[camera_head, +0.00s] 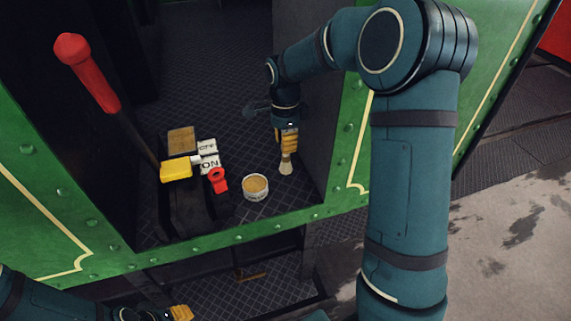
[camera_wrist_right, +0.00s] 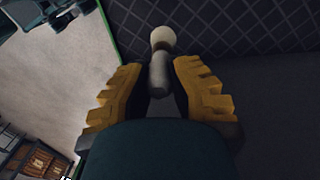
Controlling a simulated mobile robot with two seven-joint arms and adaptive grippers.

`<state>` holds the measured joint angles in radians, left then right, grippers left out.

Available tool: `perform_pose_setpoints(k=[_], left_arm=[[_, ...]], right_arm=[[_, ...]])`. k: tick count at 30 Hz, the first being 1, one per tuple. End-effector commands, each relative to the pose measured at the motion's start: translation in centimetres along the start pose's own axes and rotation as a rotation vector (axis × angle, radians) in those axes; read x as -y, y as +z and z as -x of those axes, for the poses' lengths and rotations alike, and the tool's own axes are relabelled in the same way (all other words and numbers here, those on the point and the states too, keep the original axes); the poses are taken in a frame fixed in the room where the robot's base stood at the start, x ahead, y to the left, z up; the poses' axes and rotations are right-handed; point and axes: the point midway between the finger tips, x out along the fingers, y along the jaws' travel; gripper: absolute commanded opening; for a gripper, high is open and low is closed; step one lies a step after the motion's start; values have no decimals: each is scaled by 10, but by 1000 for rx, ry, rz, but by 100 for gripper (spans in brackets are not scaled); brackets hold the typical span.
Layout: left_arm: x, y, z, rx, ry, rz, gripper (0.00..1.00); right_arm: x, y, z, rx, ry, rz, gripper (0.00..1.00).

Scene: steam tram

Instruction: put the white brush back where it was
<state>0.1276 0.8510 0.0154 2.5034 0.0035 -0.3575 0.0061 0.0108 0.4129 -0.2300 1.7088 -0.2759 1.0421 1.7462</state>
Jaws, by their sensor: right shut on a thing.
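The white brush (camera_head: 286,168) hangs bristles down from my right gripper (camera_head: 287,145), just above or touching the dark ribbed floor of the tram; I cannot tell which. In the right wrist view the brush (camera_wrist_right: 161,65) shows a grey handle between the yellow fingers (camera_wrist_right: 160,95) and a cream head beyond them. The right gripper is shut on the handle. My left gripper (camera_head: 181,313) is at the bottom edge of the head view, mostly cut off, and its opening does not show.
A round tin (camera_head: 255,188) with tan contents stands just left of the brush. Further left are a red valve handle (camera_head: 218,180), ON/OFF plates (camera_head: 208,162), a yellow block (camera_head: 176,169) and a red-handled lever (camera_head: 88,75). A green riveted sill (camera_head: 230,233) borders the floor in front.

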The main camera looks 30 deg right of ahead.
Motion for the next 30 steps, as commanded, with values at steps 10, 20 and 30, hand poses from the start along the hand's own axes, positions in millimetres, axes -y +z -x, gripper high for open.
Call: perform_pose_setpoints(k=[10,20,30], left_arm=[[2,3,-7,6,1,-2,47],[3,5,-10,10,1,-4,47],[4,5,-10,11,1,-4,47]], right_arm=[[2,-1,-35,0,2,-1,0],[4,0,-59,1,-2,-1,0],[4,-1,-60,1,-2,0,40]])
